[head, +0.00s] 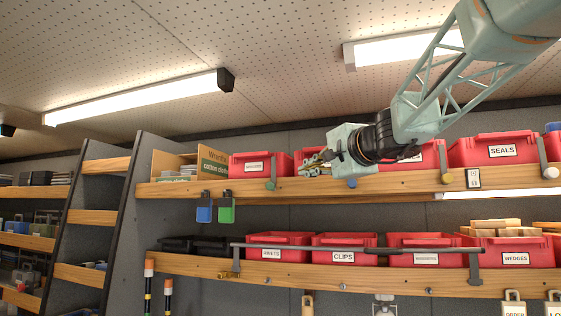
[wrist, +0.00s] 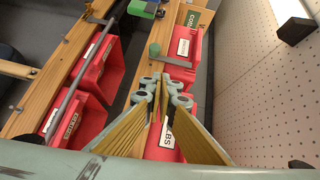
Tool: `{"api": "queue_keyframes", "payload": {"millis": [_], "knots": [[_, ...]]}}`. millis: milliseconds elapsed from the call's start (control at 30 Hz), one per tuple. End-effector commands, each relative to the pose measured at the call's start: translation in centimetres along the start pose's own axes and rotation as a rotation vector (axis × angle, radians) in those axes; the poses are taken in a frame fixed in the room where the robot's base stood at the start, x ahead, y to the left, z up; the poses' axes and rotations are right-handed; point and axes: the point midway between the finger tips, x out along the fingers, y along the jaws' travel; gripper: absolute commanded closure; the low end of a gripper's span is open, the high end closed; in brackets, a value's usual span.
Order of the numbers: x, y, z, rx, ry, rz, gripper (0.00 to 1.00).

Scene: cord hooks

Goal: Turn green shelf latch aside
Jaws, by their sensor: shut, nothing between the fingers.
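The green shelf latch has a round green knob (head: 270,184) on the upper shelf's front edge. Its grey bar stands upright from the knob, across the front of a red bin (head: 240,161) near its right side. In the wrist view the green knob (wrist: 154,49) and its bar (wrist: 175,61) lie just beyond my fingertips, with a visible gap. My gripper (head: 303,168) is shut and empty, to the right of the latch at about bin height. It also shows in the wrist view (wrist: 162,82), fingers together. My gripper and wrist hide much of the bins behind them.
Latches with a blue knob (head: 352,183), a yellowish knob (head: 447,178) and a white knob (head: 549,172) sit along the same upper shelf (head: 400,185). Blue (head: 204,208) and green (head: 226,208) padlock-like tags hang below its left part. A dark rail (head: 345,249) crosses the lower bins.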

Motion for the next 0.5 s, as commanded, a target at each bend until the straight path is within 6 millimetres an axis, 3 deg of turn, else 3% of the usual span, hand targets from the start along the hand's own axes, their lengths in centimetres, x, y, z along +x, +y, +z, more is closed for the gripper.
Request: {"api": "queue_keyframes", "payload": {"millis": [33,200,500], "knots": [[0.8,-1.2,-0.8,0.022,0.010,-0.017,1.00],[2.3,-3.3,-2.5,0.074,0.032,-0.058,1.00],[2.8,-3.8,-3.0,0.091,0.039,-0.070,1.00]]}}
